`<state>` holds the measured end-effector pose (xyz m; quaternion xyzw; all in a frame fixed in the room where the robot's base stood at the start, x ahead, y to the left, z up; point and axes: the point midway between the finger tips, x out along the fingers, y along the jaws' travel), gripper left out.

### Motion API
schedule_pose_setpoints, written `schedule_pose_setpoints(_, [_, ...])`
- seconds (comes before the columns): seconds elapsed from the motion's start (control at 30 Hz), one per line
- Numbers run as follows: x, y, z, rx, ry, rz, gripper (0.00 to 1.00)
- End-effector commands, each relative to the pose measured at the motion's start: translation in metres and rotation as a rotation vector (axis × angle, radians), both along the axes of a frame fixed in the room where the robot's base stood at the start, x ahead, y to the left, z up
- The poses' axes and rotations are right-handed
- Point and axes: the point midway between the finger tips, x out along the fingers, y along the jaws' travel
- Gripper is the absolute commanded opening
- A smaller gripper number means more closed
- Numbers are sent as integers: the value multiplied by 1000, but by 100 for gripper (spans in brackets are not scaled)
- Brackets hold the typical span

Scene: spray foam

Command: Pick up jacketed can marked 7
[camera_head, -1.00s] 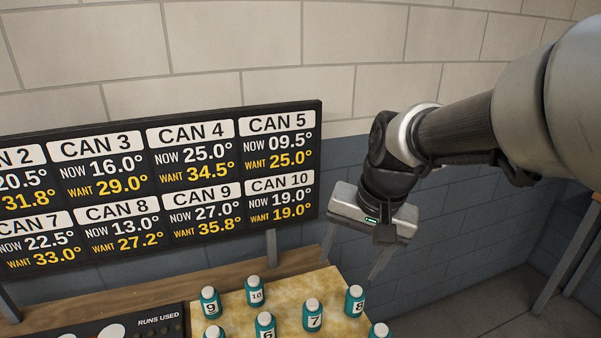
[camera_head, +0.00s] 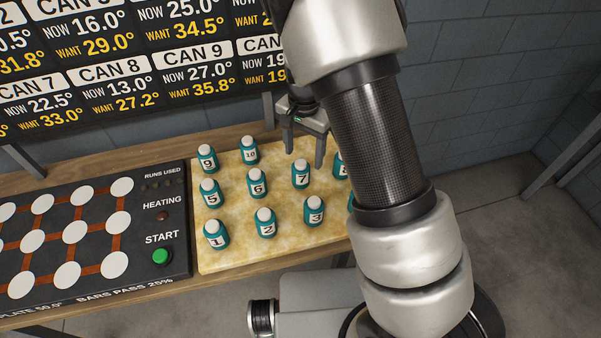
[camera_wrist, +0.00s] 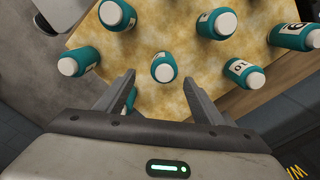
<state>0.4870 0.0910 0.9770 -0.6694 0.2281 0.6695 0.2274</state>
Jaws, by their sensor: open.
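The jacketed can marked 7 (camera_head: 301,175) is a teal bottle shape with a white cap and a black 7 on a white label. It stands upright on the yellowish mat (camera_head: 330,236), between can 6 (camera_head: 257,184) and can 8 (camera_head: 341,166), which my arm partly covers. My gripper (camera_head: 305,158) is open and empty, its fingers pointing down just above and behind can 7. In the wrist view, a can that fits 7 by its place (camera_wrist: 164,70) appears between the open fingertips (camera_wrist: 158,77); its number is not readable there. No finger visibly touches it.
Can 10 (camera_head: 249,152) and can 9 (camera_head: 207,160) stand behind left. Cans 5, 1, 2 and 3 (camera_head: 315,211) stand left and in front. A black panel (camera_head: 110,235) with a green START button lies left. The temperature board (camera_head: 130,85) stands behind.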

Motion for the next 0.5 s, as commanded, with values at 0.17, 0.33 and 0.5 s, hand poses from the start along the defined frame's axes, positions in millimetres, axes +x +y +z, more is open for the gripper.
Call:
schedule_pose_setpoints(0.17, [0, 0, -31, 0, 2, -1, 62])
schedule_pose_setpoints(0.33, [0, 0, -41, 1, 1, 1, 62])
schedule_pose_setpoints(0.5, [1, 5, -61, -1, 3, 1, 62])
